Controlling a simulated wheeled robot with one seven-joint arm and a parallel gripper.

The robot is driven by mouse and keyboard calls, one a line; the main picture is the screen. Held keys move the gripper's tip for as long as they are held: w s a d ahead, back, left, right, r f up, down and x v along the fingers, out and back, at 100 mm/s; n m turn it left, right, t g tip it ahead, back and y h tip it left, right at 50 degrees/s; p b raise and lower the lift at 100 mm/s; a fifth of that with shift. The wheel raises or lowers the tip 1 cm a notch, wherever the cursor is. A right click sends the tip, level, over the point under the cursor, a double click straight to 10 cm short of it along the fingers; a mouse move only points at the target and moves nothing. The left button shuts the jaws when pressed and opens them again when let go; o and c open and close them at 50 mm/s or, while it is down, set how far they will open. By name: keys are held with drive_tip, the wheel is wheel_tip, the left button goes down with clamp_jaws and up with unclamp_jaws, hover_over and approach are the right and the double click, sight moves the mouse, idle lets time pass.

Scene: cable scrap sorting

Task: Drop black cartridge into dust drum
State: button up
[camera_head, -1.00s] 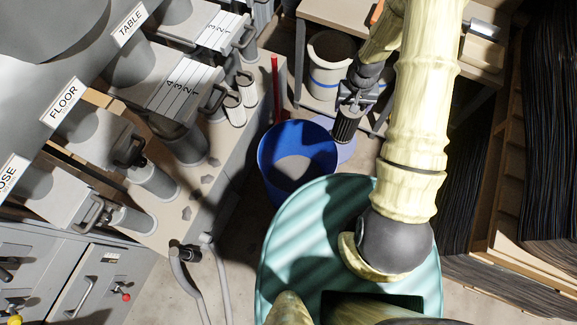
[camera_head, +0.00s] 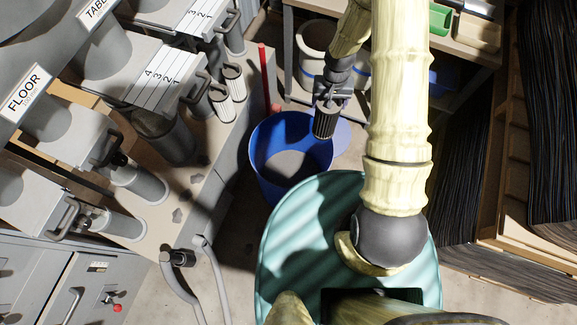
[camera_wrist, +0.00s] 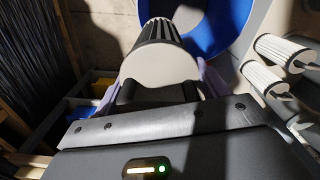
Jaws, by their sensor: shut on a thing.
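The black cartridge (camera_head: 324,123) is a ribbed dark cylinder that hangs below my gripper (camera_head: 331,98). In the wrist view the cartridge (camera_wrist: 158,55) shows a pale end cap towards the camera and dark pleats beyond it. My gripper is shut on it; the fingers (camera_wrist: 160,92) sit at either side of the cap. A blue open-topped drum (camera_head: 262,165) stands on the floor below. In the head view the cartridge overlaps the drum's upper right rim. In the wrist view the drum (camera_wrist: 222,25) lies beyond the cartridge, up and right. No label shows on the drum.
White pleated cartridges (camera_head: 222,103) stand at the bench with labelled grey housings on the left. A red post (camera_head: 264,75) rises behind the drum. A table (camera_head: 400,95) with trays is at the back. Dark cable stacks (camera_head: 475,150) fill the right.

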drive_tip(key=s+a+f+b, duration=0.1)
drive_tip(key=a+f+b, duration=0.8)
drive_tip(key=f+b, duration=0.5)
drive_tip(key=shift+s+a+f+m+b, duration=0.35)
drive_tip(key=shift+f+m+b, duration=0.05)
drive_tip(key=shift+b, duration=0.15)
wheel_tip(320, 180, down, 6)
drive_tip(key=b, duration=0.4)
drive_tip(key=shift+b, duration=0.4)
